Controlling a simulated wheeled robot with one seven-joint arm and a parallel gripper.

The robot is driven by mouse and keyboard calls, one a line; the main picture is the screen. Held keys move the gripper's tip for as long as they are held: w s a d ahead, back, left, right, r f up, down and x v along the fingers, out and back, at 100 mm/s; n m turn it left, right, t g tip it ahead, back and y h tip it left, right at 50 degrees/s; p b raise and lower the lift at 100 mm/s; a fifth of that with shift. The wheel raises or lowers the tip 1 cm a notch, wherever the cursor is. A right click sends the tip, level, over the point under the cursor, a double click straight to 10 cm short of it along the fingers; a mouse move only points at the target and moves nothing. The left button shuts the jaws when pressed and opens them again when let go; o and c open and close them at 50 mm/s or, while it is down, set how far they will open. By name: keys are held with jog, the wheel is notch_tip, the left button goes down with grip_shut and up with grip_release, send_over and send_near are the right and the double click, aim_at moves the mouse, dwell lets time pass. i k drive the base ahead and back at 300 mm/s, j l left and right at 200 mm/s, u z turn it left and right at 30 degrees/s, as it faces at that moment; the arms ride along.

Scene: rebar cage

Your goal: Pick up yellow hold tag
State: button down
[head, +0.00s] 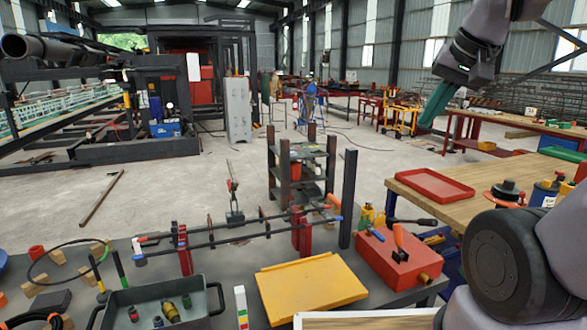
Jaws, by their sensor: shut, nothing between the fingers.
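A flat yellow rectangular panel (311,287) lies on the dark workbench at the front centre. I see no lettering on it and cannot tell if it is the yellow hold tag; no other clear tag shows. My gripper (432,118) hangs at the upper right, its teal fingers pointing down and left. It is shut and empty, high up and well apart from the yellow panel.
A rebar frame with red supports (186,250) stands behind the panel, beside a dark post (347,198). A red box (397,260) is to its right, a grey tray (158,314) to its left. A wooden table (420,200) holds a red tray (429,186).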

aim_at(379, 221)
jog(key=i+l+u, duration=0.15)
jog(key=l+u, duration=0.2)
jog(key=l, duration=0.65)
jog(key=l+u, duration=0.3)
jog(key=l, duration=0.7)
jog(key=i, duration=0.05)
